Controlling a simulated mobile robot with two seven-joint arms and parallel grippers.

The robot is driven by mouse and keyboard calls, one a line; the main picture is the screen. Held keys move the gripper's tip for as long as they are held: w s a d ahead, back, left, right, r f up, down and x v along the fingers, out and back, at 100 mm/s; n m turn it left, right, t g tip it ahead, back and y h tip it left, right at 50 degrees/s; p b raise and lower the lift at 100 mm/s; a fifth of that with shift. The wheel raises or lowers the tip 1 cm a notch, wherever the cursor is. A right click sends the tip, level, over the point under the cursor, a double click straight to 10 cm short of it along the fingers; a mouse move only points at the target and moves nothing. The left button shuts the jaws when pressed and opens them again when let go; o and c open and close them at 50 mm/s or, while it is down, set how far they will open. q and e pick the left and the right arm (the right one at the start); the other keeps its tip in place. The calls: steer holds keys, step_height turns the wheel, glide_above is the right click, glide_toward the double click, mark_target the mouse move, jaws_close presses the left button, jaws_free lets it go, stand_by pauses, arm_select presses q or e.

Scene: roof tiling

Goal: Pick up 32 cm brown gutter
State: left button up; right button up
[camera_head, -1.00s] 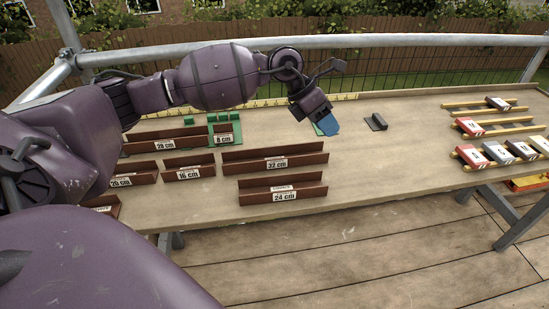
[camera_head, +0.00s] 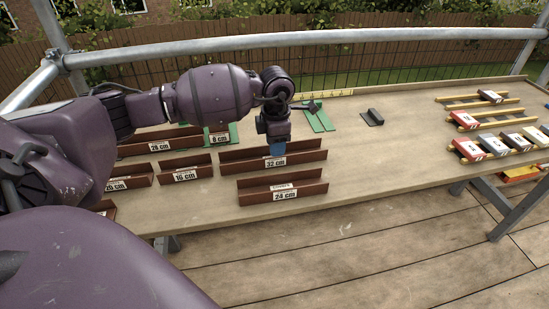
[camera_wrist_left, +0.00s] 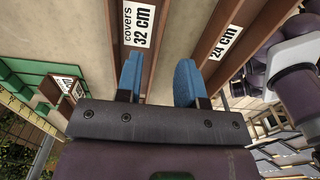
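The 32 cm brown gutter (camera_head: 308,155), a long channel with a white "32 cm" label, lies on the table near the middle. It also shows at the top of the left wrist view (camera_wrist_left: 154,45), label facing the camera. My left gripper (camera_head: 277,153) points down over it, at about its middle, and hides part of it in the head view. In the left wrist view its two blue fingers (camera_wrist_left: 158,82) are apart, with nothing seen held between them. One finger overlaps the gutter in the picture; I cannot tell if they touch. My right gripper is not in view.
The 24 cm gutter (camera_head: 312,188) lies just in front, and the 16 cm gutter (camera_head: 186,173) to the left. More brown gutters and green pieces (camera_head: 318,117) lie behind and left. A dark block (camera_head: 373,117) is farther right. The table's right middle (camera_head: 390,150) is clear.

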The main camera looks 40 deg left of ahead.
mark_target(276, 158)
arm_select(q)
steer(key=shift+w+f+b, duration=0.1)
steer(key=shift+f+b, duration=0.3)
steer(key=shift+f, duration=2.4)
steer(key=shift+a+r, duration=0.1)
steer(key=shift+r, duration=0.05)
jaws_close()
